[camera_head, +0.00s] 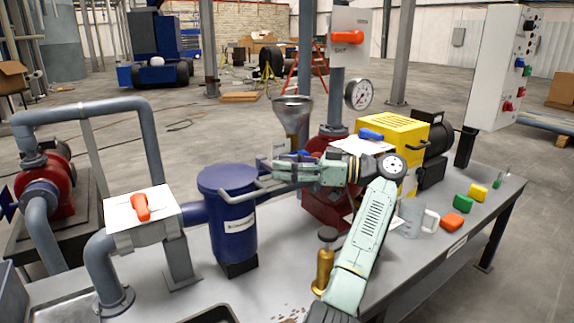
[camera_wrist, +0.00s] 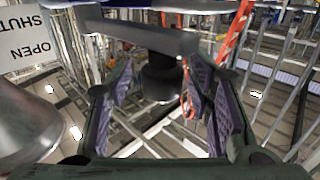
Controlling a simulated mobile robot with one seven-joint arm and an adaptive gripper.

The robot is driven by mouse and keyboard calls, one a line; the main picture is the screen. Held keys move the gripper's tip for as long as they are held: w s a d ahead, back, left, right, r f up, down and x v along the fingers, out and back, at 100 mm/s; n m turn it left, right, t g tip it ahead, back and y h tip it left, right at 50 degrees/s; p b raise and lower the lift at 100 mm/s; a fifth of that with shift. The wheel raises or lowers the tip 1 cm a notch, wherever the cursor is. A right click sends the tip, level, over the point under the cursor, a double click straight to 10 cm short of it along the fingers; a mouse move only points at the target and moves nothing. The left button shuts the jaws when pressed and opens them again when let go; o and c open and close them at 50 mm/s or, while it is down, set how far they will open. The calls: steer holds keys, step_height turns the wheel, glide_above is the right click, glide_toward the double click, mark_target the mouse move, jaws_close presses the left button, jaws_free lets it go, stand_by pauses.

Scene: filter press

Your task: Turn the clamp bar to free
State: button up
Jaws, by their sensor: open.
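The clamp bar (camera_head: 236,196) is a grey rod with a bent end, reaching over the rim of the blue filter vessel (camera_head: 228,225). In the wrist view the grey bar (camera_wrist: 135,36) crosses the top in front of the jaws, with a dark round hub below it between the fingers. My gripper (camera_head: 276,173) comes in from the right at the bar's height. Its two purple-padded fingers (camera_wrist: 162,88) are spread apart on either side of the hub. I cannot tell whether they touch the bar. The fingertips are hard to separate from the bar in the head view.
A metal funnel (camera_head: 293,105) stands close behind my gripper. An orange-handled valve plate (camera_head: 140,218) is left of the vessel. A brass-coloured fitting (camera_head: 325,262), a clear jug (camera_head: 410,215) and a yellow box (camera_head: 395,135) are at the right. An OPEN/SHUT sign (camera_wrist: 28,42) shows in the wrist view.

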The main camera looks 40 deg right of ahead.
steer(key=v, duration=1.2)
steer(key=shift+s+f, duration=0.1)
stand_by(0.4)
